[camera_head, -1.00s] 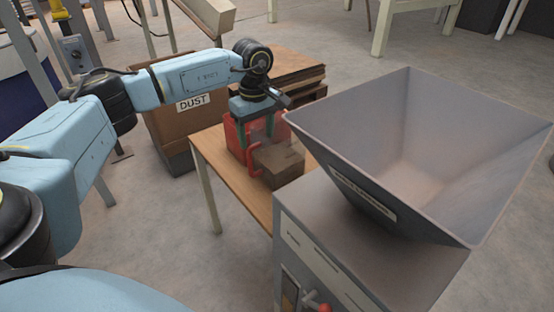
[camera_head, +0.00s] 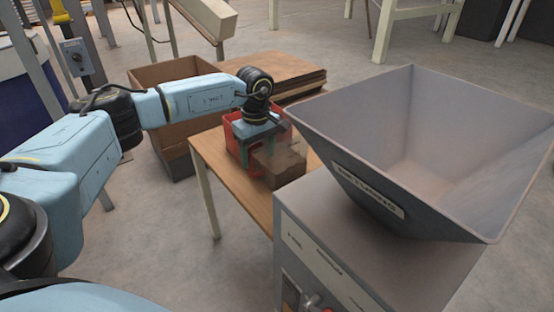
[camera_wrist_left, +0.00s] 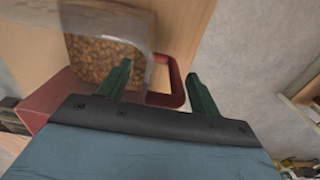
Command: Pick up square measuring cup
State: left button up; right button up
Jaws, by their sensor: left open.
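The square measuring cup (camera_head: 284,165) stands on the small wooden table. It looks clear-walled and full of brown pieces in the left wrist view (camera_wrist_left: 105,58), with a red handle (camera_wrist_left: 181,90) on the side toward my gripper. My left gripper (camera_head: 257,157) points down beside the cup on its handle side. It is open; in the left wrist view its two green fingers (camera_wrist_left: 159,68) appear on either side of the handle. I cannot tell how deep the handle sits between them. In the head view the gripper hides the handle. My right gripper is out of view.
A red bin (camera_head: 231,130) stands just behind my gripper on the wooden table (camera_head: 235,190). Stacked boards (camera_head: 290,72) lie behind it. A large metal hopper (camera_head: 400,150) on a grey machine stands close at the right. A cardboard box (camera_head: 165,75) is at the left.

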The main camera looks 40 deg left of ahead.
pick_arm(q)
jog(key=shift+r, duration=0.1)
jog(key=c, duration=1.3)
jog(key=shift+r, duration=0.15)
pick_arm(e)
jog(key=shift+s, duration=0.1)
